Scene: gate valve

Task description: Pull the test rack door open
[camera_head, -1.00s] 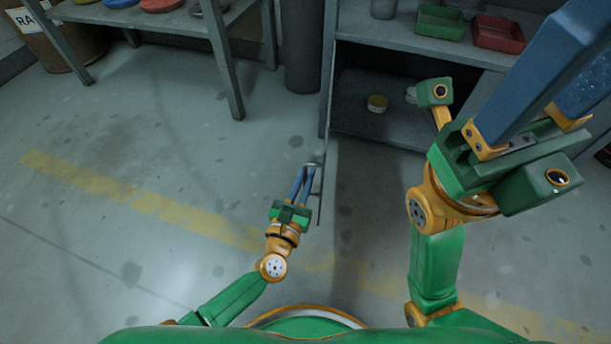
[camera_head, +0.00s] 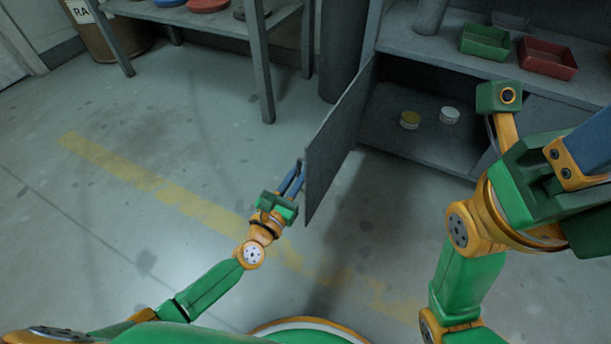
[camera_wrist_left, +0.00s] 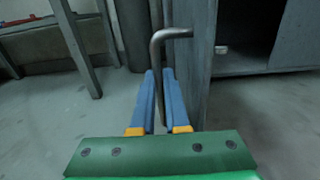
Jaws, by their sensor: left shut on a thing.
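The test rack door (camera_head: 338,135) is a grey panel that stands swung open, out from the rack towards me. Its bent metal handle (camera_wrist_left: 166,37) shows in the left wrist view on the left face of the door. My left gripper (camera_head: 295,176) is shut on the handle, with its blue fingers on both sides of the bar (camera_wrist_left: 160,76). In the head view the fingertips and the handle are partly hidden at the door's free edge. My right gripper (camera_head: 588,150) is large at the right edge, partly cut off, away from the door; its opening cannot be made out.
The rack's lower compartment is open to view, with a yellow tin (camera_head: 409,120) and a white tin (camera_head: 449,115) inside. A green tray (camera_head: 485,42) and a red tray (camera_head: 547,58) sit on the rack above. A table (camera_head: 262,70) stands at left. The floor in front is clear.

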